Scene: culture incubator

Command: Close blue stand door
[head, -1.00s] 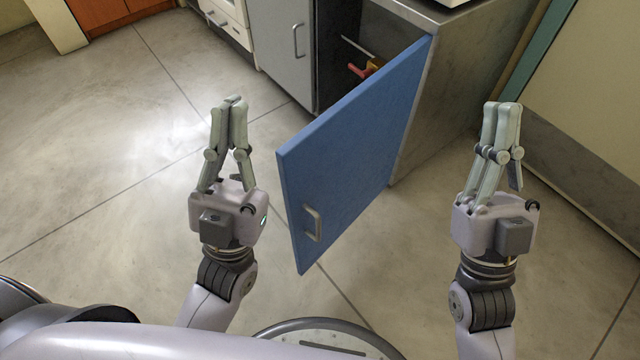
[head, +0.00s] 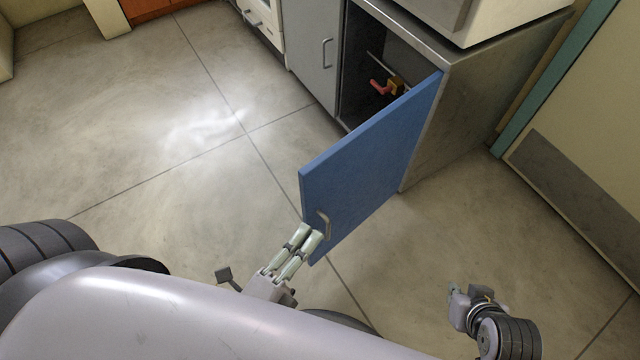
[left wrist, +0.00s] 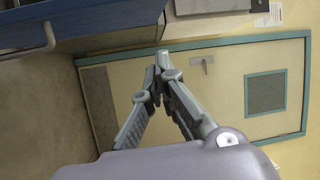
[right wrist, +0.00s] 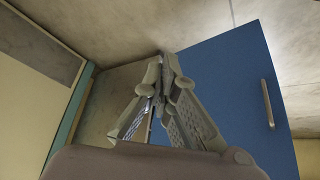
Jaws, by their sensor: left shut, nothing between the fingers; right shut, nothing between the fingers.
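The blue stand door (head: 370,160) is swung wide open from the grey stand (head: 460,130). Its metal handle (head: 324,225) is near the free edge. My left gripper (head: 311,234) is shut and empty, and in the head view its tips overlap the door's lower free corner beside the handle; I cannot tell if they touch. In the left wrist view the handle (left wrist: 36,42) shows at the upper left, away from the fingertips. My right gripper (head: 455,290) is low at the right, apart from the door. The right wrist view shows it shut (right wrist: 163,62), with the door (right wrist: 225,100) beyond.
The stand's dark inside holds a red and yellow item (head: 388,88). A grey cabinet door (head: 318,50) adjoins it on the left. A pale box-like appliance (head: 500,18) sits on top. A teal-framed door (head: 590,120) is at the right. Open floor lies to the left.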

